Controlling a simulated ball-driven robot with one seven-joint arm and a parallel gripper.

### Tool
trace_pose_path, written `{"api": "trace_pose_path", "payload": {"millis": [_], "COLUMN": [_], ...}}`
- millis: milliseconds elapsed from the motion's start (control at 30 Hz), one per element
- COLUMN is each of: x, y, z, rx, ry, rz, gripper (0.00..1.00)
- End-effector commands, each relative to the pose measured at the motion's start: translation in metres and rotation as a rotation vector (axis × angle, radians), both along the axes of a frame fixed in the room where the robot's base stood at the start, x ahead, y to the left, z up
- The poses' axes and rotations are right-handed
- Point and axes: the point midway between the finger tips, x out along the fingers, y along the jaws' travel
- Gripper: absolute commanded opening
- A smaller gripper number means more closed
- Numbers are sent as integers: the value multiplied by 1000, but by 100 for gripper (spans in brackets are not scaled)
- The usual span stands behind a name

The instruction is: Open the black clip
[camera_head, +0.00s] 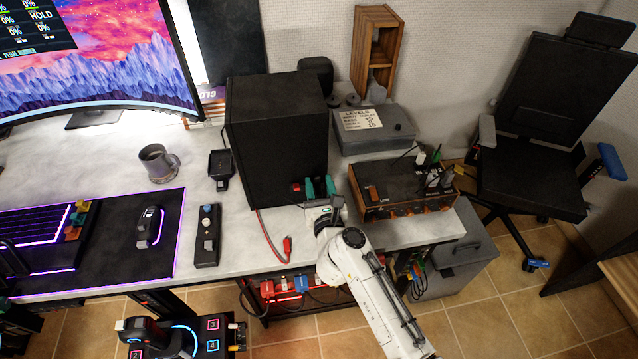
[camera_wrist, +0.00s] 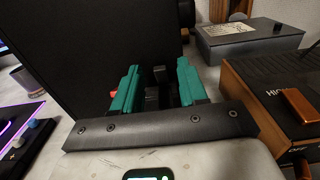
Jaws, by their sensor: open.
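My gripper (camera_head: 320,186) has two teal fingers at the lower right edge of the black box on the desk. In the wrist view my gripper (camera_wrist: 158,68) is open, with a finger on either side of a small dark part (camera_wrist: 160,88). This part looks like the black clip; its lower end is hidden behind the gripper's dark bar. It stands between the fingers with a gap on both sides. I cannot tell whether it is open or shut. In the head view the clip is hidden by my gripper.
The black box (camera_head: 277,125) rises left of my gripper. An orange-trimmed device with knobs (camera_head: 398,187) is close on the right. A grey case (camera_head: 375,130) lies behind. A mug (camera_head: 158,163) stands further left.

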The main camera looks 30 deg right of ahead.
Motion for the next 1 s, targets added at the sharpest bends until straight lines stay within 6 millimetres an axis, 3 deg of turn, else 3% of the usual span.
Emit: {"api": "trace_pose_path", "payload": {"millis": [367, 800, 1000], "x": [5, 5, 5], "y": [-2, -2, -1], "z": [0, 0, 0], "rx": [0, 0, 0], "ry": [0, 0, 0], "rz": [0, 0, 0], "gripper": [43, 0, 0]}}
